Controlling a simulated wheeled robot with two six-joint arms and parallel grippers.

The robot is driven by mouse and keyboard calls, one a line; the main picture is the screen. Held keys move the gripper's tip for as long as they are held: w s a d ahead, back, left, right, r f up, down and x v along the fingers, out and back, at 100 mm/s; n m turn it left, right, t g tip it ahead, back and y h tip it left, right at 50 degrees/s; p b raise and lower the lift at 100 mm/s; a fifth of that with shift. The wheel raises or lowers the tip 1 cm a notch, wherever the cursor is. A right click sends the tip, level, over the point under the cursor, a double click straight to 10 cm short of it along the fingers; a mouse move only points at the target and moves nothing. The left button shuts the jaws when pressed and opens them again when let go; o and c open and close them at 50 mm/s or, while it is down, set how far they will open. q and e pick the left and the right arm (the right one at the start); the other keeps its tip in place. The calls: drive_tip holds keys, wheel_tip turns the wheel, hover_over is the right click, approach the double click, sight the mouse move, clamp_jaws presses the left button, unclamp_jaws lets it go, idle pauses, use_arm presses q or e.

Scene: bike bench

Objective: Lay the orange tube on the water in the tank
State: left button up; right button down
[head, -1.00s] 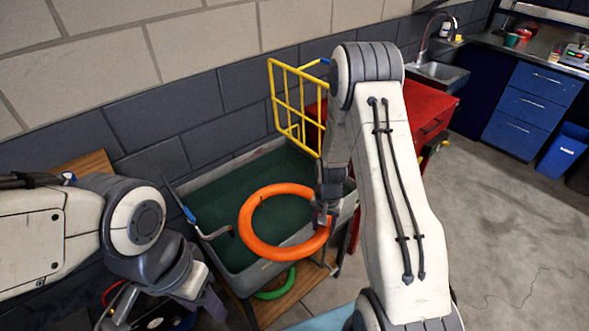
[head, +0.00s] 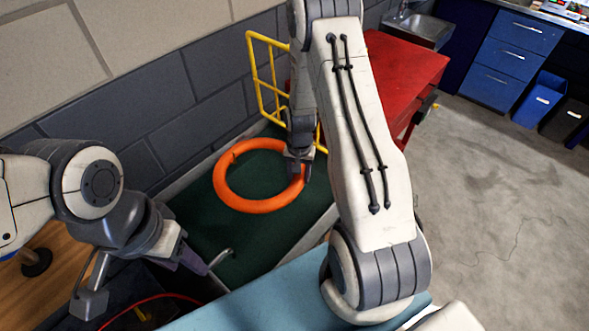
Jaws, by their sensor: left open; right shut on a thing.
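The orange tube (head: 262,205) is a ring that shows over the tank in the head view. My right gripper (head: 299,168) is shut on the right side of the ring. The tank (head: 310,236) has grey walls and dark green water (head: 218,226) inside. The ring appears above or at the water; I cannot tell whether it touches. My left gripper (head: 150,285) is at the lower left, apart from the tube, near the tank's near left end. It is open, and its fingertips are partly hard to make out.
A yellow wire rack (head: 256,75) stands at the tank's far side by the wall. A red cabinet (head: 405,65) is right of my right arm. A light blue surface (head: 255,300) lies in front. A wooden top (head: 60,275) is at the left. The floor at right is clear.

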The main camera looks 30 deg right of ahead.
drive_tip(key=shift+f, duration=0.35)
drive_tip(key=shift+w+a+f+b, duration=0.1)
drive_tip(key=shift+a+f+b, duration=0.05)
drive_tip(key=shift+f+b, duration=0.25)
wheel_tip(320, 180, down, 11)
drive_tip(key=b, duration=0.9)
drive_tip(key=shift+f, duration=0.15)
drive_tip(key=shift+c, duration=1.4)
unclamp_jaws()
